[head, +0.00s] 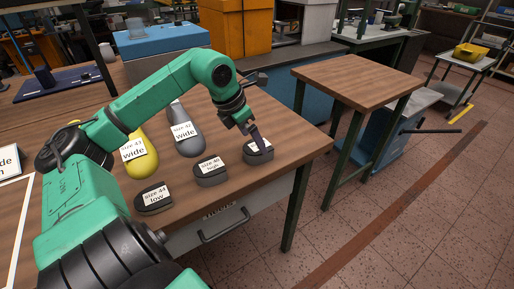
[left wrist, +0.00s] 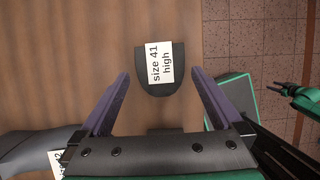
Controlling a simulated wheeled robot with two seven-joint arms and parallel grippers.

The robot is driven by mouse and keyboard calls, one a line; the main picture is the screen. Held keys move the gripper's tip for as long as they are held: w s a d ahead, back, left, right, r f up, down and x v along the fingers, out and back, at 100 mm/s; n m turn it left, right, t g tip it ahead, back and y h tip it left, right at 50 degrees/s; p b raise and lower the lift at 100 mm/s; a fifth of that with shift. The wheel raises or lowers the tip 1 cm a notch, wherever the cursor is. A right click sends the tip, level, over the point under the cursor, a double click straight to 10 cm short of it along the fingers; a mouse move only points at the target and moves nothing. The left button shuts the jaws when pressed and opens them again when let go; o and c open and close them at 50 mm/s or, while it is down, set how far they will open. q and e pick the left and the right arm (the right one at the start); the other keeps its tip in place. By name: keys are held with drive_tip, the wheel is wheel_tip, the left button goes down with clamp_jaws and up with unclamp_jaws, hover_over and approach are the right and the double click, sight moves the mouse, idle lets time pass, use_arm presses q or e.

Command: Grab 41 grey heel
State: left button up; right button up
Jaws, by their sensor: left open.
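The size 41 high heel (head: 258,157) is a dark grey block with a white label, near the right end of the wooden table. In the left wrist view the heel (left wrist: 160,84) lies between and slightly beyond the fingertips, its label reading "size 41 high". My left gripper (head: 257,138) is open and just above the heel in the head view; its purple fingers (left wrist: 160,74) stand apart on either side of it, with visible gaps. My right gripper (left wrist: 276,88) appears small at the right edge of the left wrist view; its jaw state is unclear.
Beside it sit a "size 40 high" heel (head: 211,178) and a "size 44 low" heel (head: 154,204). A yellow size 43 last (head: 141,170) and a grey size 42 last (head: 189,147) lie behind. The table edge is close to the right.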

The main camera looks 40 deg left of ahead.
use_arm(q)
drive_tip(key=p+x, duration=0.1)
drive_tip(key=x, duration=0.3)
drive_tip(key=shift+s, duration=0.1)
drive_tip(key=shift+f, duration=0.3)
drive_tip(key=c, duration=1.2)
drive_tip(key=shift+r, duration=0.1)
drive_tip(key=shift+r, duration=0.1)
